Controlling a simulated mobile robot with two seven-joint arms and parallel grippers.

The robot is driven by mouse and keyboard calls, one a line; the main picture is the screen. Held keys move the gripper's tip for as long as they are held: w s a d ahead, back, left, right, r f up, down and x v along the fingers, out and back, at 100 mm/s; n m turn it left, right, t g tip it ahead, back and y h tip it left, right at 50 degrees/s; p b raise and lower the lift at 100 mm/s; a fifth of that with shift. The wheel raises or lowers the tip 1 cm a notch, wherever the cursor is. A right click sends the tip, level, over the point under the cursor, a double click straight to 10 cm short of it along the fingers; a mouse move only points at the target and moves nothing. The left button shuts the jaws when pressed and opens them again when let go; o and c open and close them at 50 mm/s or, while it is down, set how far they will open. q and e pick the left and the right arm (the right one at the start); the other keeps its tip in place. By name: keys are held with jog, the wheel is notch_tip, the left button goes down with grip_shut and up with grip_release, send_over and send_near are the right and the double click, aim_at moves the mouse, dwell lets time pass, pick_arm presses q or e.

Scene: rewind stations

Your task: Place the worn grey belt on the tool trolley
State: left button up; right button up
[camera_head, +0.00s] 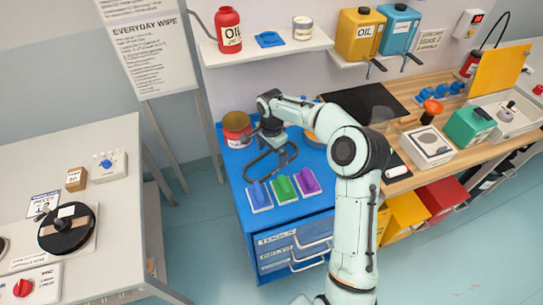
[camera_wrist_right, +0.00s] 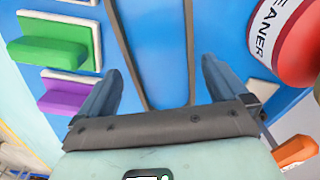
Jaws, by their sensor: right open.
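The worn grey belt (camera_head: 246,173) is a dark, thin loop on the blue top of the tool trolley (camera_head: 238,196), behind the coloured blocks. In the right wrist view two dark strands of the belt (camera_wrist_right: 190,48) run across the blue surface between the fingers. My right gripper (camera_head: 270,130) is over the trolley top at the belt's far end. In the right wrist view its two fingers (camera_wrist_right: 162,85) are spread apart, with nothing clamped. My left gripper is not in view.
On the trolley stand a red cleaner tin (camera_head: 236,127) and blue, green (camera_head: 284,189) and purple blocks on white plates. A workbench (camera_head: 428,165) adjoins on the right. A grey table (camera_head: 120,215) stands left, across a floor gap.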

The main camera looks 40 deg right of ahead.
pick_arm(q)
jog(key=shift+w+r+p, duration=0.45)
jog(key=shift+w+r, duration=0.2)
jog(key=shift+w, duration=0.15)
pick_arm(e)
notch_tip(320, 180, up, 10)
